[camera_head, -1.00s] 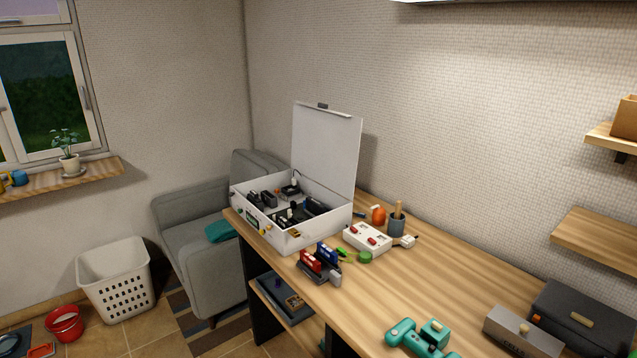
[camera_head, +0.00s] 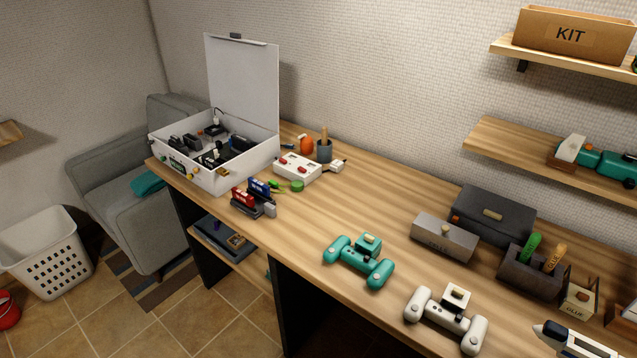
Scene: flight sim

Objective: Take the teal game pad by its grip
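The teal game pad (camera_head: 359,260) lies on the wooden desk (camera_head: 340,212) near its front edge, in the middle of the head view. It has two rounded grips, one at the left and one at the lower right, and a raised teal block at its back. A white game pad (camera_head: 446,317) of similar shape lies to its right. Nothing covers the teal pad. Neither of my grippers shows in the view.
An open white case (camera_head: 228,168) with electronics stands at the desk's far left. A power strip (camera_head: 298,168), red and blue cartridges (camera_head: 252,197), a grey box (camera_head: 444,236) and a dark case (camera_head: 492,214) stand around. Bare desk lies behind and left of the teal pad.

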